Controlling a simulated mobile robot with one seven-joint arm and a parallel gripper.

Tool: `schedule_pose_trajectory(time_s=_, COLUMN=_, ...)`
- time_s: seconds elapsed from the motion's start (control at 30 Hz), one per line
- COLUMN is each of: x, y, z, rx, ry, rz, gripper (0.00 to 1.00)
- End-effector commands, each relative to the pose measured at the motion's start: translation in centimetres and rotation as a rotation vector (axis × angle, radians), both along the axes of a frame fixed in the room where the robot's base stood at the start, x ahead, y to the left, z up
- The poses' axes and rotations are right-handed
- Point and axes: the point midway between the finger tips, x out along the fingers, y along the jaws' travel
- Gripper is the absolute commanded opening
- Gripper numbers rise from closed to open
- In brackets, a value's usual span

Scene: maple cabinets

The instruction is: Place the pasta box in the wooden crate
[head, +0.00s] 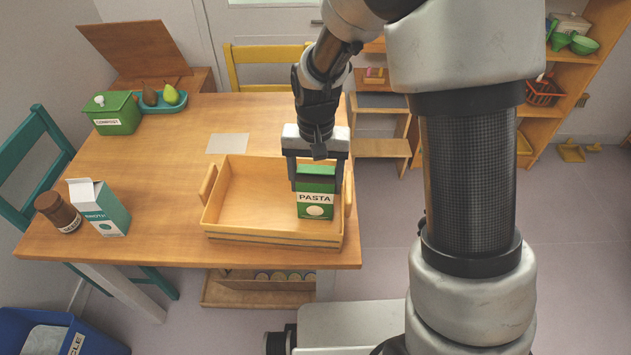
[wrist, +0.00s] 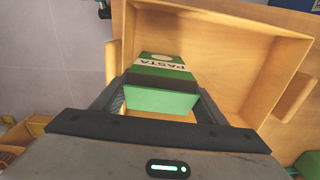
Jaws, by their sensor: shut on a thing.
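The green pasta box (head: 316,201) with a white label band is upright between the fingers of my gripper (head: 317,182). My gripper is shut on its upper part. The wooden crate (head: 228,232) stands on the table near its front right edge, with a handle at each end. In the head view the box appears within the crate's right part. The wrist view shows the box (wrist: 164,75) between the fingers (wrist: 160,100), with the crate (wrist: 255,42) around and beyond it. I cannot tell whether the box's bottom touches the crate floor.
A milk carton (head: 104,210) and a brown jar (head: 58,212) stand at the table's left. A green compost bin (head: 112,115) and a tray of pears (head: 160,104) are at the back left. A pale sheet (head: 228,143) lies behind the crate. The table's middle left is clear.

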Motion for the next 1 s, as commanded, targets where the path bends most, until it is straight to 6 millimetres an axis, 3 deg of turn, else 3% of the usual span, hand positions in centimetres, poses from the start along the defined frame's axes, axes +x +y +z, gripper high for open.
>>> schedule_pose_trajectory(time_s=0.33, x=0.1, y=0.0, z=-0.3, rx=0.001, ry=-0.002, rz=0.000, gripper=0.33)
schedule_pose_trajectory(time_s=0.37, x=0.0, y=0.0, z=-0.3, rx=0.000, ry=-0.001, rz=0.000, gripper=0.70)
schedule_pose_trajectory(time_s=0.47, x=0.0, y=0.0, z=-0.3, rx=0.000, ry=-0.001, rz=0.000, gripper=0.85)
schedule_pose_trajectory(time_s=0.77, x=0.0, y=0.0, z=-0.1, rx=0.001, ry=-0.001, rz=0.000, gripper=0.85)
schedule_pose_trajectory(time_s=0.87, x=0.1, y=0.0, z=0.7, rx=0.002, ry=-0.004, rz=0.000, gripper=0.85)
schedule_pose_trajectory(time_s=1.0, x=0.2, y=0.0, z=3.2, rx=0.001, ry=-0.006, rz=0.001, gripper=0.85)
